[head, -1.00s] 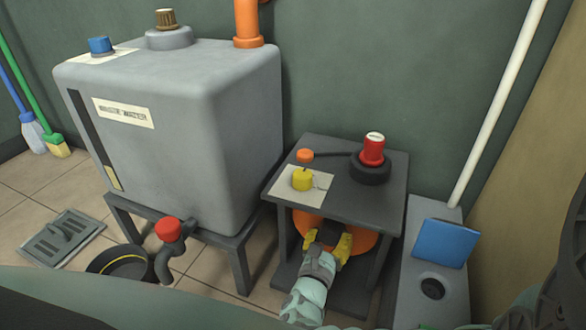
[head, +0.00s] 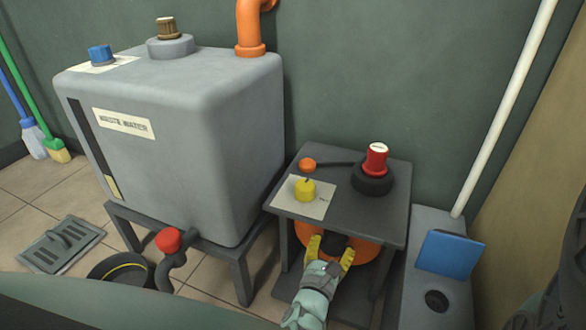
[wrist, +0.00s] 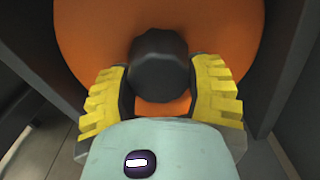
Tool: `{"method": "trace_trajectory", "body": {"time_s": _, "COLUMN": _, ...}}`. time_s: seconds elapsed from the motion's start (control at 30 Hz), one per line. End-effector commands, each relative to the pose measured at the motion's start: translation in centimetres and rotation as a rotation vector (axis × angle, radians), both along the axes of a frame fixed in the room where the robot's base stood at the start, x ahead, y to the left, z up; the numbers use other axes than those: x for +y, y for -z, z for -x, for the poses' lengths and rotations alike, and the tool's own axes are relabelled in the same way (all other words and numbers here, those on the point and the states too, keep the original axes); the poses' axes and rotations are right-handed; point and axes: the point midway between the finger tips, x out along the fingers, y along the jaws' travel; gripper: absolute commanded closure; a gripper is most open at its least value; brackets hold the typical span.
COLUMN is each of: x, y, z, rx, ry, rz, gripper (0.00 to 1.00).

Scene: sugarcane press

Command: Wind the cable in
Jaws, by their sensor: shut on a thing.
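An orange reel (head: 365,253) sits inside the dark grey stand, below its top. In the wrist view the orange disc (wrist: 85,35) fills the upper middle, with a dark knob (wrist: 159,66) at its centre. My gripper (head: 331,250) has yellow fingers and reaches in under the front edge of the stand's top. In the wrist view its fingers stand on the left and right of the dark knob, shut on it. I cannot make out any cable, and the stand's top hides the upper part of the reel.
The stand's top (head: 335,215) carries a red-handled knob (head: 376,158), a yellow knob (head: 305,190) and an orange button (head: 307,164). A grey waste water tank (head: 205,140) stands left. A grey box with a blue panel (head: 449,251) stands close on the right.

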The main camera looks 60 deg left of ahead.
Motion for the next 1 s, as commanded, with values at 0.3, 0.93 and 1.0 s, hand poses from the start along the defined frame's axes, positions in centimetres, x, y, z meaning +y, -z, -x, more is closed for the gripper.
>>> {"method": "trace_trajectory", "body": {"time_s": 0.3, "x": 0.14, "y": -0.34, "z": -0.11, "rx": 0.006, "ry": 0.003, "rz": -0.025, "gripper": 0.89}}
{"method": "trace_trajectory", "body": {"time_s": 0.93, "x": 0.28, "y": -0.27, "z": -0.12, "rx": 0.028, "ry": 0.005, "rz": -0.056, "gripper": 0.89}}
{"method": "trace_trajectory", "body": {"time_s": 1.0, "x": 0.30, "y": -0.26, "z": -0.12, "rx": 0.031, "ry": 0.004, "rz": -0.059, "gripper": 0.89}}
